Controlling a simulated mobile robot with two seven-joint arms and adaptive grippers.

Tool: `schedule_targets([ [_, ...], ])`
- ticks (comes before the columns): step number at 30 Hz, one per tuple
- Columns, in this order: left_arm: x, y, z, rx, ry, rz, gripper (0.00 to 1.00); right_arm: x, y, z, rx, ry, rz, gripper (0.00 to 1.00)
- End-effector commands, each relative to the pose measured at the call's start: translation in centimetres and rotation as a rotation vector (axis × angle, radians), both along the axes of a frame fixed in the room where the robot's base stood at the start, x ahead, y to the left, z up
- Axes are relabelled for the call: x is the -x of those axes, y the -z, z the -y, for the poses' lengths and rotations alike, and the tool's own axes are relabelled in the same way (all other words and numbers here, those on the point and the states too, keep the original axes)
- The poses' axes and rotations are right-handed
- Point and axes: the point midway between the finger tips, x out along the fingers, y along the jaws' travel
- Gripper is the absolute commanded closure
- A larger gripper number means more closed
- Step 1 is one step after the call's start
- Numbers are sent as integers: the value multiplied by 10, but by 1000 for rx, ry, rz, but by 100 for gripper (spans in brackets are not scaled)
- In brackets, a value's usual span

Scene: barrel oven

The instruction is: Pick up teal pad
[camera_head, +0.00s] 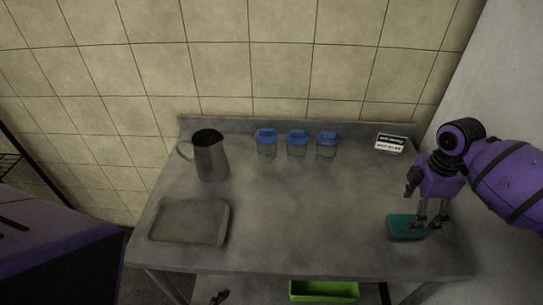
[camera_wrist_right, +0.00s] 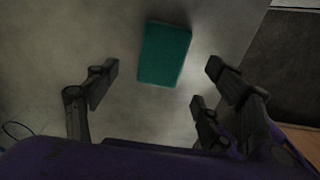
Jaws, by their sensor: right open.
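The teal pad (camera_head: 402,227) lies flat on the metal table near its front right corner. Contact with the pad cannot be made out.
The metal table (camera_head: 300,215) has clear room in its middle. A metal pitcher (camera_head: 211,158), a tray (camera_head: 190,222), three blue-lidded jars (camera_head: 297,146) and a black-and-white box (camera_head: 391,143) stand on it. A green bin (camera_head: 324,291) is below the front edge. A wall is close on the right.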

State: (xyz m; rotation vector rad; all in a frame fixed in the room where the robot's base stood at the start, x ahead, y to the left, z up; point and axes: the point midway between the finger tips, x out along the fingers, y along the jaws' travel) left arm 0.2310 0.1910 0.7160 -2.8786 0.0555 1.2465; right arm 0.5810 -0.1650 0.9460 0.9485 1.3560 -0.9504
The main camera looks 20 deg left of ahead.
Motion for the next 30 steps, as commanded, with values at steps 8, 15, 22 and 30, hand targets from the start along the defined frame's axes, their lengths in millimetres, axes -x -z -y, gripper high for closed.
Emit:
schedule_targets([
  [8,21,23,-9,-16,-2,-45,29,1,38,1,1,-2,-10,25],
  [15,24,31,-13,-26,-4,-47,29,0,63,2,1,0,-5,25],
  [22,20,25,-11,-19,-14,-36,29,-2,58,1,1,0,1,32],
  [30,19,25,-9,-14,-18,-34,29,-2,59,1,1,0,0,67],
])
